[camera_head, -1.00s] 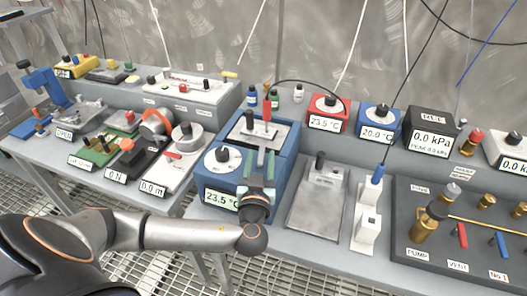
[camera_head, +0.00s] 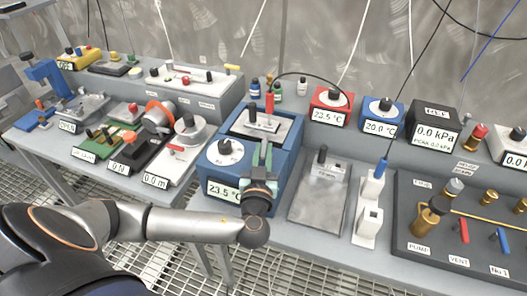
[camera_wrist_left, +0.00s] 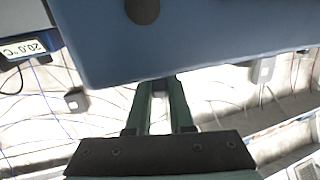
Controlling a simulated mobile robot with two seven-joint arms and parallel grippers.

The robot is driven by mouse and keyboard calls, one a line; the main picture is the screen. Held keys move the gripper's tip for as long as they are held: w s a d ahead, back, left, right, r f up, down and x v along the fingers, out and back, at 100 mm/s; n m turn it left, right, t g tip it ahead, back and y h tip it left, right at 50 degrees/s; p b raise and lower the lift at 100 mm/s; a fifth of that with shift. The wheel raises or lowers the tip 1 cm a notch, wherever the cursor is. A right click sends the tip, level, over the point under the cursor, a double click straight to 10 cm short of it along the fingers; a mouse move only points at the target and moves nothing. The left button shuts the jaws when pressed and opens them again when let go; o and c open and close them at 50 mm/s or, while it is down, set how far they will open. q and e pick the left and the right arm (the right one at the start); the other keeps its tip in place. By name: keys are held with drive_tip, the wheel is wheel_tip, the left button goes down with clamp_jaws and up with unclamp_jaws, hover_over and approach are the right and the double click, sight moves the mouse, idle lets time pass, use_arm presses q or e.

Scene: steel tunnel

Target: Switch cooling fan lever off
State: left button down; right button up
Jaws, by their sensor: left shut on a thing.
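A blue box (camera_head: 208,172) with a white dial, black knob and "23.5 °C" display stands at the middle of the bench in the head view. No lever plainly marked as the cooling fan's can be made out. My left gripper (camera_head: 263,153) is at the box's front right, its green fingers pointing up and away. In the wrist view the left gripper (camera_wrist_left: 160,84) has fingers converging at the edge of a blue surface (camera_wrist_left: 200,40). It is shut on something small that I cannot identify. My right gripper is out of view.
A grey plate (camera_head: 318,205) and a white stand with a blue handle (camera_head: 380,165) are to the right. A dark valve panel (camera_head: 405,240) lies further right. Red (camera_head: 318,94) and blue (camera_head: 368,120) dial boxes stand behind. Scales and other devices crowd the left bench.

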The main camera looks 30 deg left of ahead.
use_arm(q)
drive_tip(key=shift+s+a+f+m+t+h+b, duration=0.1)
drive_tip(key=shift+a+f+m+t+h+b, duration=0.3)
drive_tip(key=shift+b, duration=0.35)
drive_tip(key=shift+a+r+m+t+h+b, duration=0.15)
drive_tip(key=shift+m+t+h+b, duration=0.15)
drive_tip(key=shift+m+h+b, duration=0.7)
drive_tip(key=shift+r+h, duration=0.3)
drive_tip(key=shift+h, duration=0.5)
drive_tip(key=c, duration=0.8)
unclamp_jaws()
drive_tip(key=shift+s, duration=0.15)
